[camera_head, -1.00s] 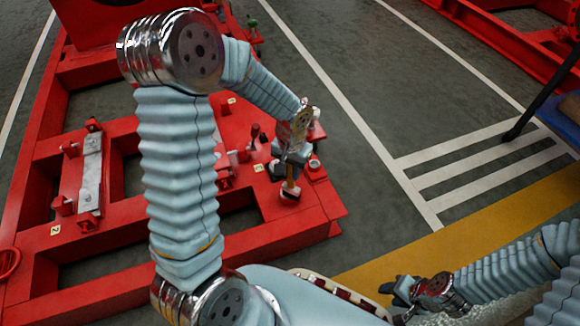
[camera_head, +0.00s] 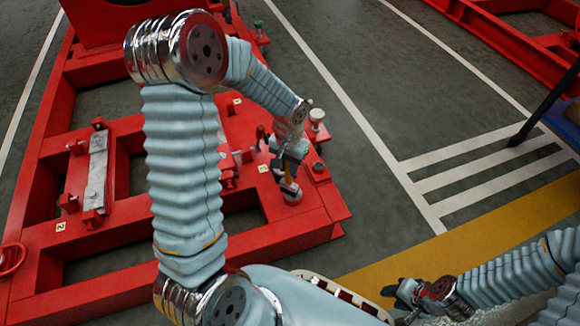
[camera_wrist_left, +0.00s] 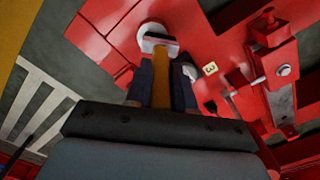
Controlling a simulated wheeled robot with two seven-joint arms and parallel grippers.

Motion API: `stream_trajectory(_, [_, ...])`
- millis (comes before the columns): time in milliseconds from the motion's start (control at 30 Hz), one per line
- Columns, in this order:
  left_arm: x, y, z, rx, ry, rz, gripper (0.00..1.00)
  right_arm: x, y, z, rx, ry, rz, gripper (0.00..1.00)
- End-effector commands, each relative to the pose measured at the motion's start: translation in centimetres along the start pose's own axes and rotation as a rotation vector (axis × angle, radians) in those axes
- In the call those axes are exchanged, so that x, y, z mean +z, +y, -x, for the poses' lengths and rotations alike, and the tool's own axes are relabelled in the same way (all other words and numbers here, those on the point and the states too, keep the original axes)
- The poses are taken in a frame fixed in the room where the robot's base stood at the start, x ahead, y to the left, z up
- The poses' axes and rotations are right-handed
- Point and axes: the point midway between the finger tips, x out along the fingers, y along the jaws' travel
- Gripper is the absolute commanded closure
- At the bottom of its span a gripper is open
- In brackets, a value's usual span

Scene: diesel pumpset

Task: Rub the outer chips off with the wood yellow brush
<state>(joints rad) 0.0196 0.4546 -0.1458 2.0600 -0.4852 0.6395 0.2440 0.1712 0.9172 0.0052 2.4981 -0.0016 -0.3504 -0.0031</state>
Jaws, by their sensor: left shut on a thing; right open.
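My left gripper (camera_head: 285,165) is shut on the yellow wooden brush and points down over the near right corner of the red frame. The brush's yellow handle (camera_wrist_left: 157,88) stands between the two dark fingers in the left wrist view. Its crosswise head (camera_wrist_left: 163,43) lies at or just over a round white-topped fitting (camera_wrist_left: 152,32); I cannot tell whether they touch. No separate chips can be made out. My right gripper (camera_head: 398,293) is open and empty at the lower right.
The red steel frame (camera_head: 250,240) has openings and raised brackets, with a grey metal bar (camera_head: 97,172) at left. A white-topped post (camera_head: 317,118) stands close right of my left gripper.

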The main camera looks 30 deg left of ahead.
Motion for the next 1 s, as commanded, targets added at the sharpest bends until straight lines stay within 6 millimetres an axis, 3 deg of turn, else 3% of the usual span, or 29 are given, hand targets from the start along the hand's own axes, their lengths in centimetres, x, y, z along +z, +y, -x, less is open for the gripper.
stream_trajectory(500, [-0.5, -0.6, 0.1, 0.000, 0.000, 0.001, 1.00, 0.0, -0.3, 0.2, -0.005, -0.002, 0.001, 0.57])
stream_trajectory(1000, [-0.5, -0.6, 5.9, 0.000, 0.001, 0.000, 1.00, 0.0, -1.7, 4.5, -0.002, -0.002, 0.001, 0.57])
